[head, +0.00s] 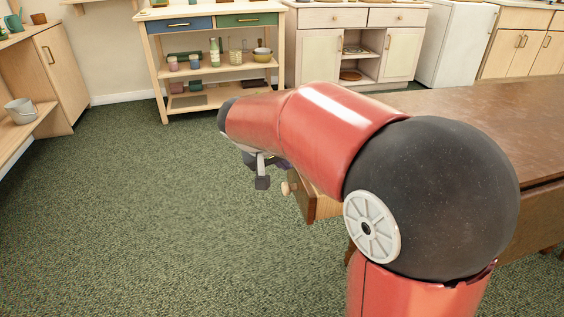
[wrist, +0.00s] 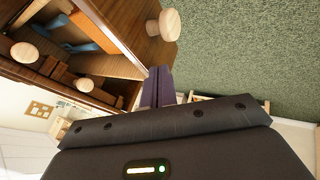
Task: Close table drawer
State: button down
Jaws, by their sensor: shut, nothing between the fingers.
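The brown table (head: 480,115) stands at the right of the head view. Its wooden drawer (head: 318,205) sticks out toward the left, open, with a round pale knob (head: 287,188) on its front. My red arm hides much of the drawer. In the wrist view a round knob (wrist: 163,25) stands out from a brown wooden face at the top. My gripper (wrist: 158,88) shows there as purple fingers, shut and empty, below that knob and apart from it. In the head view my gripper is mostly hidden behind the arm, close to the drawer front.
Green carpet lies open to the left of the drawer. A shelf table (head: 215,72) with cups and jars and a pale cabinet (head: 305,50) stand at the back. A wooden cabinet (head: 55,80) stands at left. Two more knobs (wrist: 84,85) show in the wrist view.

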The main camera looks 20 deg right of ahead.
jog(key=d+b, duration=0.1)
jog(key=d, duration=1.6)
jog(key=shift+a, duration=0.1)
